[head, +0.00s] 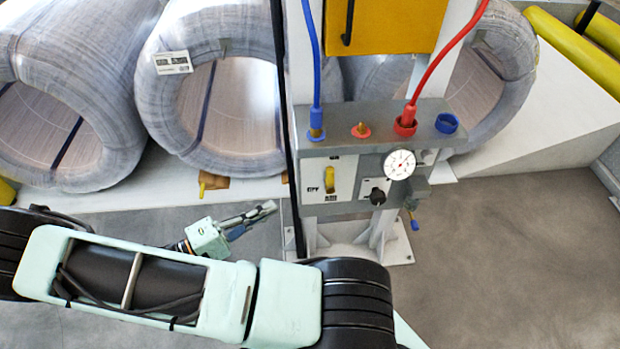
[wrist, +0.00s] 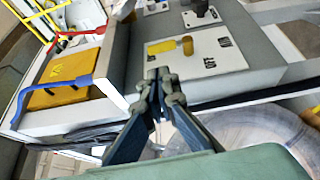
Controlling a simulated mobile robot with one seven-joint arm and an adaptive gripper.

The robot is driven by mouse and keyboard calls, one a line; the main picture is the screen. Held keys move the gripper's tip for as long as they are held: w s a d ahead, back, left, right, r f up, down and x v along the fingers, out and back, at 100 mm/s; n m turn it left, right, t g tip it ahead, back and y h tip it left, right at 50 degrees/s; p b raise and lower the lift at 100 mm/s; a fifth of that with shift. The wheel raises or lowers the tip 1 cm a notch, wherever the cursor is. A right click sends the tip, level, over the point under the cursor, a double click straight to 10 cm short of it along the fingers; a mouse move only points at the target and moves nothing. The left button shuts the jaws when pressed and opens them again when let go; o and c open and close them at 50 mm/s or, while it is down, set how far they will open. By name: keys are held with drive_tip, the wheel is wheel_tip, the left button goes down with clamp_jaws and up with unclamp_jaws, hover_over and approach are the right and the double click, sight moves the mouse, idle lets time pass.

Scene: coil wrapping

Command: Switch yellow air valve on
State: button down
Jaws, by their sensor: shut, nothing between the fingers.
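The yellow air valve (head: 329,181) is on a white plate on the front of the grey valve box (head: 325,209). Its lever stands upright in the head view, with a small OFF label at its lower left. In the wrist view the same yellow valve (wrist: 165,47) shows on its white plate, just beyond the fingertips, with printed labels beside it. My gripper (head: 268,208) is left of the box and lower than the valve, apart from it. In the wrist view my gripper (wrist: 159,76) has its fingertips together, with nothing held.
A black knob (head: 377,196) and a white pressure gauge (head: 400,164) sit right of the valve. Blue (head: 311,50) and red (head: 445,55) hoses run into the box top. A thin dark post (head: 284,120) and large wrapped coils (head: 212,85) stand left and behind.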

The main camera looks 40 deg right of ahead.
sight(327, 177)
drive_tip(key=d, duration=0.9)
drive_tip(key=s+d, duration=0.1)
drive_tip(key=d, duration=0.4)
drive_tip(key=shift+r+b, duration=0.35)
drive_tip(key=shift+b, duration=0.05)
drive_tip(key=shift+a, duration=0.1)
drive_tip(key=shift+s+d+r, duration=0.2)
drive_tip(key=shift+s+d, duration=0.05)
drive_tip(key=shift+d, duration=0.4)
drive_tip(key=shift+a, duration=0.1)
drive_tip(key=shift+w+a, duration=0.1)
drive_tip(key=shift+a, duration=0.15)
drive_tip(key=w+a, duration=0.1)
drive_tip(key=a, duration=1.2)
drive_tip(key=shift+a, duration=0.35)
